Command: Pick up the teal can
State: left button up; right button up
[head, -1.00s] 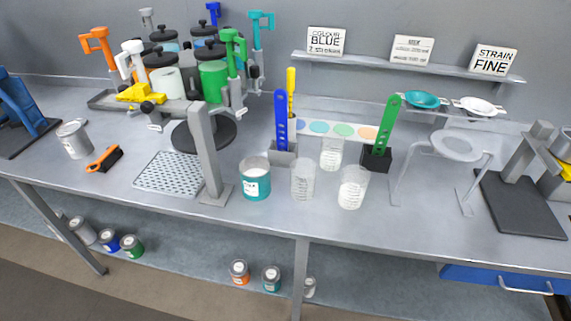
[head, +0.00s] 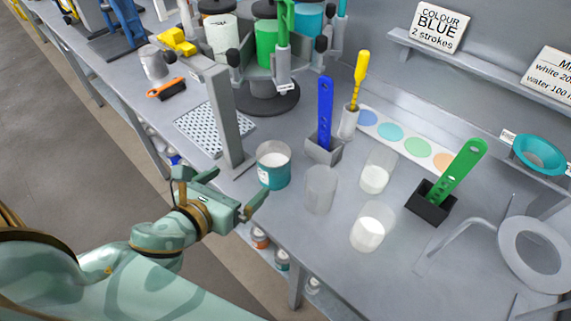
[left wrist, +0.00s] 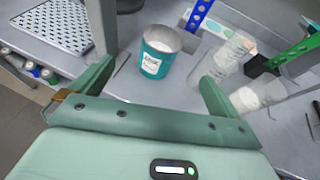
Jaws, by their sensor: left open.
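The teal can (head: 273,170) stands upright on the grey bench near its front edge, with a white label and white contents showing at its open top. In the left wrist view the teal can (left wrist: 157,58) stands ahead of my jaws, between the lines of the two fingers. My left gripper (head: 219,191) is open and empty, just in front of the can at the bench's front edge, apart from it. In the left wrist view my left gripper (left wrist: 155,80) shows its two fingers spread wide. My right gripper is in neither view.
A grey post (head: 226,120) stands left of the can. Clear beakers (head: 320,188) stand close on its right, some with white contents. A blue paddle (head: 325,110) in a grey holder is behind. More cans stand on the low shelf below the bench.

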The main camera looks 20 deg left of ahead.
aim_at(259, 165)
pick_arm(q)
jog(key=b+x, duration=0.2)
jog(key=x, duration=0.8)
jog(key=shift+w+a+f, duration=0.15)
jog(key=shift+f, duration=0.1)
jog(key=x, duration=0.1)
jog(key=b+x, duration=0.1)
jog(key=x, duration=0.1)
jog(key=d+x, duration=0.1)
jog(key=x, duration=0.1)
jog(key=shift+f, duration=0.15)
jog(key=shift+w+f, duration=0.1)
jog(key=shift+w, duration=0.3)
jog(key=shift+s, duration=0.1)
jog(key=shift+c, duration=0.7)
jog(key=c, duration=1)
jog(key=shift+c, duration=0.7)
